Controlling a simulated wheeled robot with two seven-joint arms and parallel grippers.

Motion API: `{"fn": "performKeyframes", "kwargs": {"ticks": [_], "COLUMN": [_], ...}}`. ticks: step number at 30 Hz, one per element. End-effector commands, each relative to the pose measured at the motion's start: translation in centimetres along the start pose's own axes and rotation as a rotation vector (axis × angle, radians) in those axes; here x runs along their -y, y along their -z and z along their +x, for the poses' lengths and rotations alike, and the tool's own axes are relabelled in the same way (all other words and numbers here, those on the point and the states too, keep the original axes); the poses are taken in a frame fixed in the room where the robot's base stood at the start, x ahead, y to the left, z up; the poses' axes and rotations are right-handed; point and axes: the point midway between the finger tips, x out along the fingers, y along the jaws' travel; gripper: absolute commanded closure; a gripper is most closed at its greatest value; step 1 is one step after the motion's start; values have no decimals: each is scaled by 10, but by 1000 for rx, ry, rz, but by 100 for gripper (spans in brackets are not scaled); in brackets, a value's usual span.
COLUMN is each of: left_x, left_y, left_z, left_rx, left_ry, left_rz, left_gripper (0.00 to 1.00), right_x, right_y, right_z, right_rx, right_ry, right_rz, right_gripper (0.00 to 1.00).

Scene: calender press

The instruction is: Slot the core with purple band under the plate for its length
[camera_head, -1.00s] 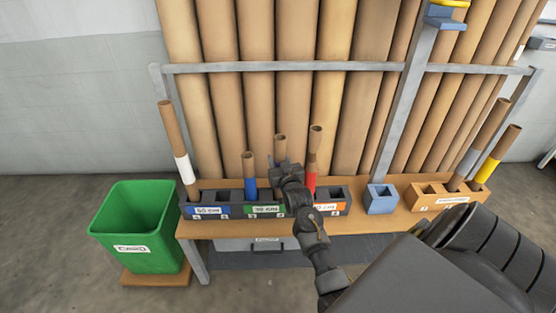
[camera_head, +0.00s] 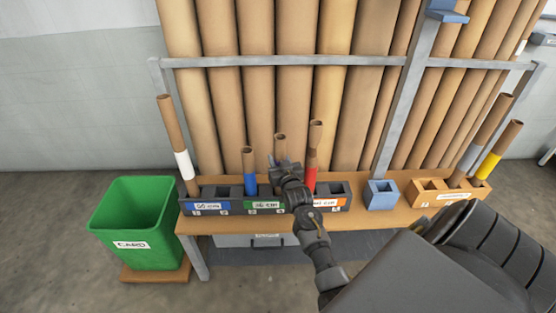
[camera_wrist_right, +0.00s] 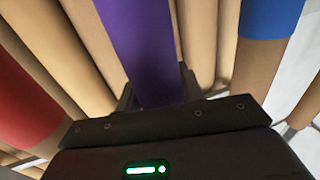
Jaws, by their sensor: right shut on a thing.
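The core with the purple band (camera_head: 280,146) stands about upright over the black slotted rack (camera_head: 238,189). Its purple band (camera_wrist_right: 140,50) fills the middle of the right wrist view, between the fingers. My right gripper (camera_head: 283,165) is shut on this core. The core's lower end is hidden behind my gripper, so I cannot tell whether it is in a slot. The rack carries a blue plate (camera_head: 206,207), a green plate (camera_head: 265,206) and an orange plate (camera_head: 328,203), partly covered by my arm. My left gripper is not in view.
In the rack stand a white-banded core (camera_head: 183,165), a blue-banded core (camera_head: 249,185) and a red-banded core (camera_head: 311,180). On the table (camera_head: 384,218) are a blue holder (camera_head: 381,197) and an orange rack (camera_head: 430,198). A green bin (camera_head: 135,225) stands left.

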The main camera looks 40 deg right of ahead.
Motion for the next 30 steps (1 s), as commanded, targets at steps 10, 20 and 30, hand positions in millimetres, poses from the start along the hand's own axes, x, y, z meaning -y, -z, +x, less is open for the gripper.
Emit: {"fn": "performKeyframes", "kwargs": {"ticks": [10,20,30], "left_x": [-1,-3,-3], "left_y": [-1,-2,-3], "left_z": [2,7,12], "left_rx": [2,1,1], "left_ry": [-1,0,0], "left_rz": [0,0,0], "left_gripper": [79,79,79], "right_x": [0,0,0], "right_y": [-1,-9,-18], "right_z": [0,0,0], "right_rx": [-1,0,-1], "right_ry": [0,0,0], "right_rz": [0,0,0], "right_gripper": [86,86,86]}}
